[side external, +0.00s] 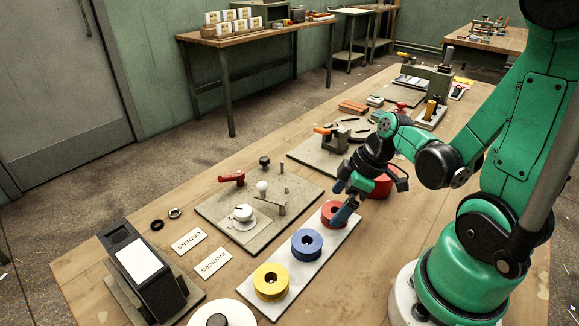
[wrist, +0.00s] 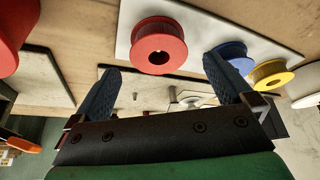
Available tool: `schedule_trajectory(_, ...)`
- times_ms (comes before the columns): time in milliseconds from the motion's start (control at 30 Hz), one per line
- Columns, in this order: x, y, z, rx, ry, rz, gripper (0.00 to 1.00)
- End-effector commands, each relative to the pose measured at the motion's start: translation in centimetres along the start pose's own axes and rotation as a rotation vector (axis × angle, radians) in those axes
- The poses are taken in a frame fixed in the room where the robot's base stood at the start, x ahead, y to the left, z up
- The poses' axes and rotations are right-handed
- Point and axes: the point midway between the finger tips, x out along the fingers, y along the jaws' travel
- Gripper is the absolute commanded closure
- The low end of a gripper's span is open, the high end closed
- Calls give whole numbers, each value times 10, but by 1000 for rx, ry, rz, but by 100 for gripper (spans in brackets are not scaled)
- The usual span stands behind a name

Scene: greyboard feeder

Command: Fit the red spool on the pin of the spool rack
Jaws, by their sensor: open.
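The red spool (side external: 329,208) sits at the far end of a pale board (side external: 325,262), in a row with a blue spool (side external: 307,243) and a yellow spool (side external: 271,281). My gripper (side external: 343,202) is low beside the red spool and partly covers it. In the wrist view the red spool (wrist: 158,42) lies beyond my gripper (wrist: 163,82), its centre hole showing. The blue fingers are apart with nothing between them. I cannot tell for sure which fixture is the spool rack; a small upright pin (side external: 283,167) stands on a grey plate.
The grey plate (side external: 225,212) carries a red lever, a white knob and other fittings. A larger red object (side external: 384,188) is partly hidden behind my gripper. Bare wood shows along the table's front left.

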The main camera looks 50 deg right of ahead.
Motion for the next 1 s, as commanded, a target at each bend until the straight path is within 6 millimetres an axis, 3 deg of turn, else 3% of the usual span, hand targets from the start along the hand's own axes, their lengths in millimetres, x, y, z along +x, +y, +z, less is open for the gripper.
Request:
schedule_trajectory(700, -49, 0, 0, 1, 0, 0, 0)
schedule_trajectory(1000, -56, 0, 0, 1, 0, 0, 0)
